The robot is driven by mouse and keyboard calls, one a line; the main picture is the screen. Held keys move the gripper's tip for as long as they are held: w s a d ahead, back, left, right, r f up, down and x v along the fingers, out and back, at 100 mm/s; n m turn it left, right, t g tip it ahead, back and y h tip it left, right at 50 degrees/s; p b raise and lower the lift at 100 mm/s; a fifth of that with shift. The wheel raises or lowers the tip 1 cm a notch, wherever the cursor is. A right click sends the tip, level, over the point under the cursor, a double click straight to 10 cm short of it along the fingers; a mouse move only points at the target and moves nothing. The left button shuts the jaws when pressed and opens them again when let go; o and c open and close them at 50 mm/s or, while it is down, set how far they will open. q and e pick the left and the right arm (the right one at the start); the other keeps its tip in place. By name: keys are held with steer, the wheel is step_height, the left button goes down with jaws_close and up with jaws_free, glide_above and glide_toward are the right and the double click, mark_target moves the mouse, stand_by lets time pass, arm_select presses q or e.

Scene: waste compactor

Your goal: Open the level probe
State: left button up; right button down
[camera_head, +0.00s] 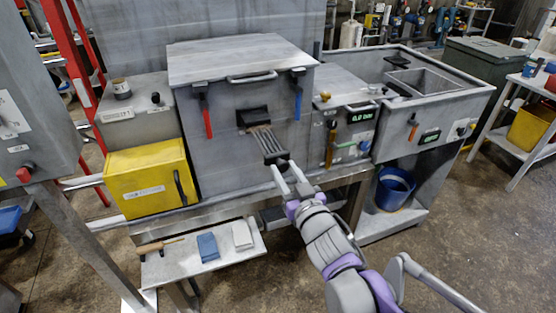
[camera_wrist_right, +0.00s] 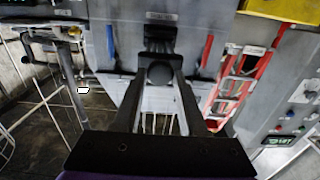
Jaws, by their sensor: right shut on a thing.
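The grey compactor body (camera_head: 220,150) stands in the middle of the head view. A dark fitting (camera_head: 252,113) sits on its front, between the red and blue handles; I cannot tell for sure that it is the level probe. My right gripper (camera_head: 260,128) reaches up to this fitting with its fingertips against it. In the right wrist view, my right gripper (camera_wrist_right: 160,66) is shut on a dark round knob (camera_wrist_right: 160,75), in line with a dark block (camera_wrist_right: 160,38) on the panel. The fingers partly hide the fitting. My left gripper is not in view.
A red handle (camera_head: 207,120) and a blue handle (camera_head: 298,100) hang on either side of the fitting. A yellow box (camera_head: 145,178) stands to the left, and a panel with displays (camera_head: 361,115) to the right. A low shelf (camera_head: 205,265) holds cloths and a tool.

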steer(key=shift+v, duration=1.4)
steer(key=shift+c, duration=2.3)
jaws_free()
steer(key=shift+s, duration=0.1)
steer(key=v, duration=1)
steer(key=shift+s, duration=0.35)
steer(key=shift+d, duration=0.15)
steer(key=s+d+f+m+g+h+p, duration=0.25)
steer(key=d+f+m+g+h, duration=0.2)
steer(key=d+f+h, duration=0.45)
steer(key=s+f+g+y, duration=0.3)
steer(key=s+f+g, duration=0.4)
steer(key=s+f, duration=0.2)
steer(key=shift+s+f+n, duration=0.25)
steer(key=shift+s+n, duration=0.2)
steer(key=shift+s, duration=0.05)
